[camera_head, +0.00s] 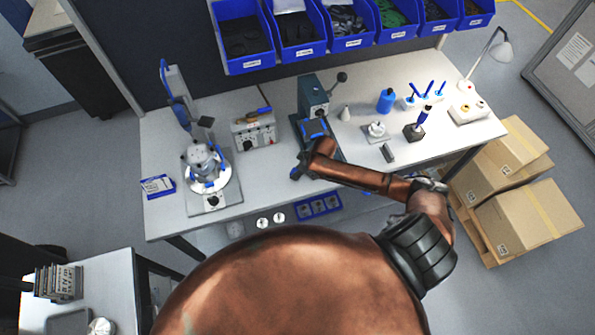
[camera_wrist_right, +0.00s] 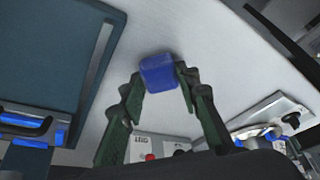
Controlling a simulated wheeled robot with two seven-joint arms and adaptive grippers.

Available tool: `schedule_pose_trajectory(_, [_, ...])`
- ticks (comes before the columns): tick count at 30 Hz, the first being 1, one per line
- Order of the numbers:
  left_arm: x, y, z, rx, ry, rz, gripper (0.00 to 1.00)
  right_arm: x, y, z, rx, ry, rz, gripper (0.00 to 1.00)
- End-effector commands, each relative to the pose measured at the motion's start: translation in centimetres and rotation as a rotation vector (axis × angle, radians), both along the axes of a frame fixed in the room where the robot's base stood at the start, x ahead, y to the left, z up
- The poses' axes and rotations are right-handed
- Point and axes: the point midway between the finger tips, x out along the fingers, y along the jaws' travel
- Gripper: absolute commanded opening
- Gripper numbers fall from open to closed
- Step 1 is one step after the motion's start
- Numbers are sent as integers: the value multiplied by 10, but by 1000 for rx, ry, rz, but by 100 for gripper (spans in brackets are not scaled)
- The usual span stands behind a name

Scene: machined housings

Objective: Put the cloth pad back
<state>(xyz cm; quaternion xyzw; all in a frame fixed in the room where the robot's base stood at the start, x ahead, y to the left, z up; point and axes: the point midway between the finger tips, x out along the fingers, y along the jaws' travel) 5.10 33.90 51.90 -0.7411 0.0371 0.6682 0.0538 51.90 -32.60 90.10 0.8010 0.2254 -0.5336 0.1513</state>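A small blue block-like pad (camera_wrist_right: 159,72), which I take to be the cloth pad, sits between the fingertips of my right gripper (camera_wrist_right: 161,84) in the right wrist view. Both fingertips appear to touch its sides. In the head view my right gripper (camera_head: 299,169) is over the bench, in front of the dark teal press; the pad is a small blue spot (camera_head: 295,176) there. I cannot tell its exact height above the bench. My left gripper is not in view.
The teal press (camera_head: 313,94) stands behind the gripper, with a blue-edged plate (camera_head: 314,127) at its foot. A grey control box (camera_head: 255,130) and a round fixture (camera_head: 208,168) stand to the left. Blue bins (camera_head: 297,30) line the back. The white bench (camera_head: 265,185) is clear in front.

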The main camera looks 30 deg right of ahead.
Motion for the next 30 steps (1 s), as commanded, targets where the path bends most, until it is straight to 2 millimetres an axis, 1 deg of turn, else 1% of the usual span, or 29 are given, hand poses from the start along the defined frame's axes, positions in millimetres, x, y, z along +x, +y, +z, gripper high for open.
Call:
schedule_pose_trajectory(1, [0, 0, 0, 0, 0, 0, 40, 0, 0, 0, 1, 0, 0, 33])
schedule_pose_trajectory(7, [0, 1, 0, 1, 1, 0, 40, 0, 0, 0, 0, 0, 0, 47])
schedule_pose_trajectory(14, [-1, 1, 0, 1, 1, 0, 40, 0, 0, 0, 0, 0, 0, 47])
schedule_pose_trajectory(18, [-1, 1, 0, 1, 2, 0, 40, -1, -1, 6, 1, -1, 0, 47])
schedule_pose_trajectory(20, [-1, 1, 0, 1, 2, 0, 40, -3, -2, 12, 1, -2, 0, 47])
schedule_pose_trajectory(23, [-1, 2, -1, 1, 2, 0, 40, -9, -6, 28, 0, -1, 2, 47])
schedule_pose_trajectory(30, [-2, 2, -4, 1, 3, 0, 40, -25, -16, 75, -1, -2, 1, 47])
